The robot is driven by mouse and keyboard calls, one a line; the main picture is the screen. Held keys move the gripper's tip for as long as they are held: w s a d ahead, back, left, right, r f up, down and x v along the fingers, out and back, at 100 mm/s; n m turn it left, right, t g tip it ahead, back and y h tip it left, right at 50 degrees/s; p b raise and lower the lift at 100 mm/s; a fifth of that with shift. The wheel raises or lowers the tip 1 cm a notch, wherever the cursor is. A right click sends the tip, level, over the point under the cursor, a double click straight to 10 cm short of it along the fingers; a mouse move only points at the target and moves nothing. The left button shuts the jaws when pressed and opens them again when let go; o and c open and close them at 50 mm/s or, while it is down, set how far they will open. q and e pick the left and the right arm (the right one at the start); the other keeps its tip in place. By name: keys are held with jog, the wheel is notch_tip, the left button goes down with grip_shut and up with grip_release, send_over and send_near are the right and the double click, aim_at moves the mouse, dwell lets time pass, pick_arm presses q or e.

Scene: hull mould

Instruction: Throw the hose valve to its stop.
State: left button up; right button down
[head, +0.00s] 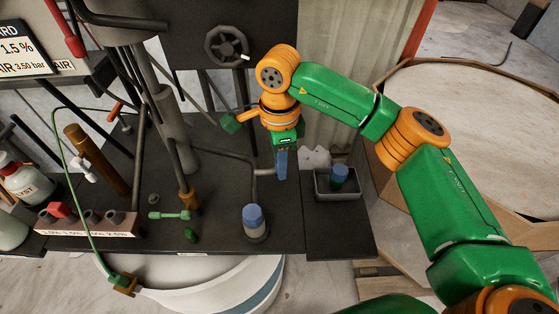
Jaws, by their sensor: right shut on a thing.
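My right gripper (284,148) points down at the middle of the dark bench, beside a bent grey pipe. It is shut on a narrow, upright blue piece (282,166) that looks like a handle. The blue piece overlaps the end of the pipe (263,171), which comes in from the left. I take it for the hose valve's handle, but the joint is too small to make out. The jaw tips are partly hidden. My left gripper is not in view.
A blue-capped pot (254,222) stands in front of my right gripper. A grey tray (338,190) with a blue-topped item is to its right. A dark handwheel (227,46) is behind. A green hose (72,181) hangs over the bench's left part. Several bottles stand at far left.

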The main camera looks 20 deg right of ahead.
jog(key=shift+s+f, duration=0.1)
jog(key=shift+f, duration=0.1)
jog(key=c, duration=0.8)
grip_release()
notch_tip(320, 180, up, 7)
jog(key=shift+f+b, duration=0.15)
jog(key=shift+b, duration=0.5)
jog(key=shift+a+r, duration=0.1)
jog(key=shift+r, duration=0.25)
